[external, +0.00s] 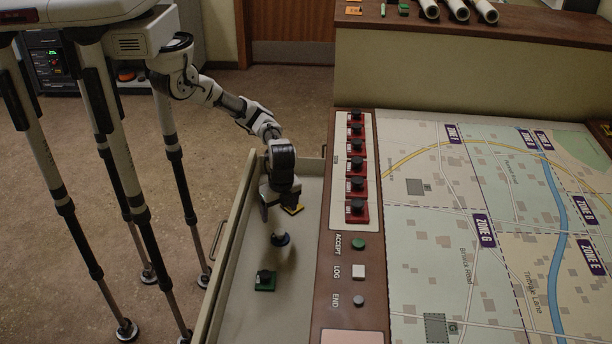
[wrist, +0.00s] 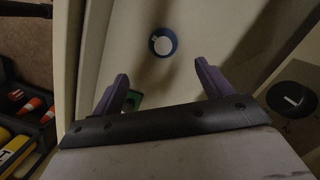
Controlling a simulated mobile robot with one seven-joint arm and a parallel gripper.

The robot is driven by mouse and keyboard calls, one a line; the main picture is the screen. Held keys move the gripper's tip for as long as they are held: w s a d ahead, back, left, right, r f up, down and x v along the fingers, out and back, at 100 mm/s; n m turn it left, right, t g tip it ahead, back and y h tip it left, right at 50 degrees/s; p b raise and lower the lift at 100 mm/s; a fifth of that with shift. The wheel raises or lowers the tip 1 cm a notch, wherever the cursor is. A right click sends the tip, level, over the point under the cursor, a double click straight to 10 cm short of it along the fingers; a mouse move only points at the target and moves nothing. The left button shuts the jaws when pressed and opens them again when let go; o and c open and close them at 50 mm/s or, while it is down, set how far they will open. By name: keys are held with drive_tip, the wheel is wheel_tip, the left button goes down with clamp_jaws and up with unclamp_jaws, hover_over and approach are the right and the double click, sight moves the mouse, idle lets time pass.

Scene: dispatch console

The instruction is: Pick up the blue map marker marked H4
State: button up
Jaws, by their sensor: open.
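A round blue marker with a white disc on top (wrist: 163,42) sits on the floor of the pale tray in the wrist view, just beyond my fingertips and roughly centred between them. In the external view it appears as a small dark round piece (external: 280,239) below my gripper. I cannot read any H4 marking on it. My gripper (external: 280,206) points down over the tray, its jaws open and empty; the two purple-grey fingers also show in the wrist view (wrist: 162,72). The gripper is apart from the marker.
A green marker (external: 265,281) lies nearer the tray's front; my left finger partly hides it in the wrist view. The tray wall (external: 225,240) and the console with red switches (external: 357,185) flank the tray.

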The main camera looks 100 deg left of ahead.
hover_over(280, 232)
drive_tip(key=f, duration=0.4)
drive_tip(key=d+f, duration=0.1)
drive_tip(key=f, duration=0.1)
drive_tip(key=shift+f+b, duration=0.2)
drive_tip(key=shift+b, duration=0.1)
drive_tip(key=shift+a+f+p, duration=0.2)
drive_tip(key=shift+f, duration=0.65)
drive_tip(key=shift+a+f+p, duration=0.2)
drive_tip(key=shift+f, duration=0.7)
drive_tip(key=shift+a+f+p, duration=0.2)
drive_tip(key=shift+f, duration=0.65)
drive_tip(key=c, duration=1.1)
drive_tip(key=shift+r, duration=0.1)
